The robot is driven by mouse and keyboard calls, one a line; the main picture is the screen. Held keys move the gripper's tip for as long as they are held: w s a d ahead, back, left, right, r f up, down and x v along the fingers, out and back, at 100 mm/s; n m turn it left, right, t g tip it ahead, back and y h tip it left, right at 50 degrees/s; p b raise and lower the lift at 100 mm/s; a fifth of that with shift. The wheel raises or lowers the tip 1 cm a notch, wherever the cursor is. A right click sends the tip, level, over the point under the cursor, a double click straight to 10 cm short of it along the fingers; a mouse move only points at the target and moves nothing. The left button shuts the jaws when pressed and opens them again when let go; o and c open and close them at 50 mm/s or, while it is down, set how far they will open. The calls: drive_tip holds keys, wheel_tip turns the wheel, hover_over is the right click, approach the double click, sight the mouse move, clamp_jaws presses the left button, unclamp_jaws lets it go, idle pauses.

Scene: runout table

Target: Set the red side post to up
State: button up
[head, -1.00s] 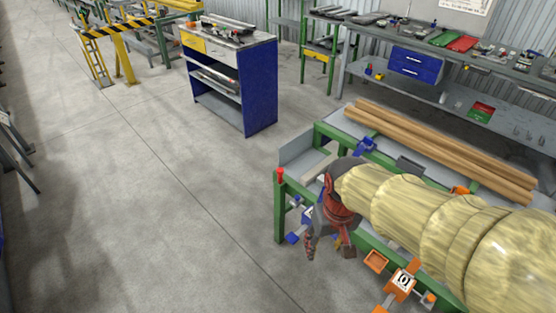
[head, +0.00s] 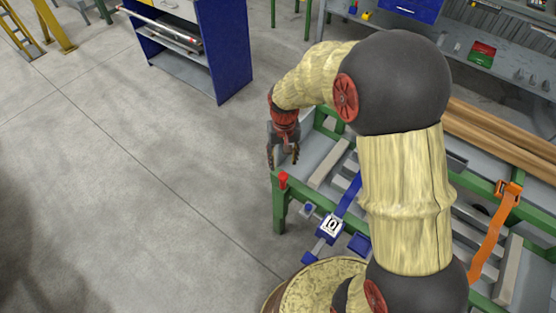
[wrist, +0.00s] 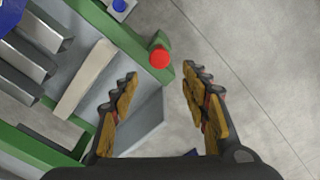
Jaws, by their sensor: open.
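The red side post (head: 283,180) is a short red peg with a rounded top at the near left corner of the green-framed runout table (head: 281,215). In the wrist view the red post (wrist: 160,57) shows from above, its round red end just beyond the fingertips. My gripper (head: 284,158) hangs above the table end, close to the post in the head picture. In the wrist view my gripper (wrist: 160,78) is open and empty, its fingers spread to either side below the post. The post appears apart from both fingers. Its exact height setting is hard to tell.
A blue cabinet (head: 225,60) stands beyond. The floor left of the table is clear.

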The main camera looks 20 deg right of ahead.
sight(283, 175)
drive_tip(key=shift+s+f, duration=0.3)
drive_tip(key=shift+f, duration=0.05)
wheel_tip(283, 175, down, 7)
drive_tip(key=b, duration=0.3)
drive_tip(key=c, duration=0.3)
clamp_jaws()
idle(0.5)
